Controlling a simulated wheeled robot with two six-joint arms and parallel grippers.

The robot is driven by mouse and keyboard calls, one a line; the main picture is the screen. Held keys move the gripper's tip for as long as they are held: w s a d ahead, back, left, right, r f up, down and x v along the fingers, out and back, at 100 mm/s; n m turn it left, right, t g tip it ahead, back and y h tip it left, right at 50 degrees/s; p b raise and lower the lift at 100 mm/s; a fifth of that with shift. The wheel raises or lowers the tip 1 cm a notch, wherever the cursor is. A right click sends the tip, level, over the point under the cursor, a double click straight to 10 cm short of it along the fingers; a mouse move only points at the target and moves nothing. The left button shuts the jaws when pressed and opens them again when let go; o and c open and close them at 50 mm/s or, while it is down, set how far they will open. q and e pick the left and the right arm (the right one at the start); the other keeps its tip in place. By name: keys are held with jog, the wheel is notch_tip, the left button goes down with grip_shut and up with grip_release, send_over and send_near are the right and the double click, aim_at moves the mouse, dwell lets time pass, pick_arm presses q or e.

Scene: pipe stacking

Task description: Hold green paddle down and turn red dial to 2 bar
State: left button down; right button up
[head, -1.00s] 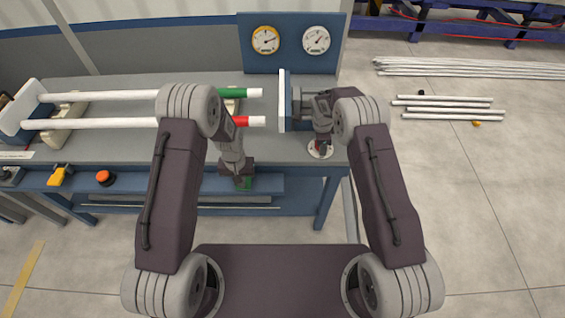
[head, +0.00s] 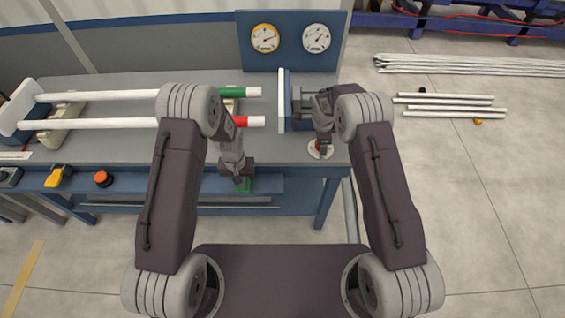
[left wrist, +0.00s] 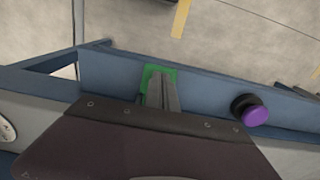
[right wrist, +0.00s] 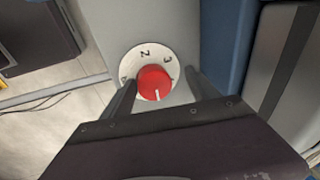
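The green paddle (head: 245,187) is at the front edge of the bench and shows in the left wrist view (left wrist: 150,72). My left gripper (head: 240,180) is at the paddle, its fingers (left wrist: 160,92) together and covering its middle; I cannot tell how far it is pressed. The red dial (right wrist: 154,82) sits on a round white numbered plate (right wrist: 140,56), its white mark toward the bottom of the right wrist view, away from the 2. My right gripper (right wrist: 160,86) is open, one finger on each side of the dial; contact is unclear. My right gripper (head: 322,141) partly hides the dial in the head view.
A yellow-rimmed gauge (head: 265,38) and a white gauge (head: 316,38) are on the blue back panel. Two white pipes, with green (head: 231,92) and red (head: 240,122) bands, lie on the bench. An orange-red button (head: 103,179) is on the front rail.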

jog(key=shift+f, duration=0.1)
dwell(0.3)
jog(key=shift+w+r, duration=0.1)
jog(key=shift+r, duration=0.3)
jog(key=shift+v, duration=0.8)
jog(key=shift+d, duration=0.15)
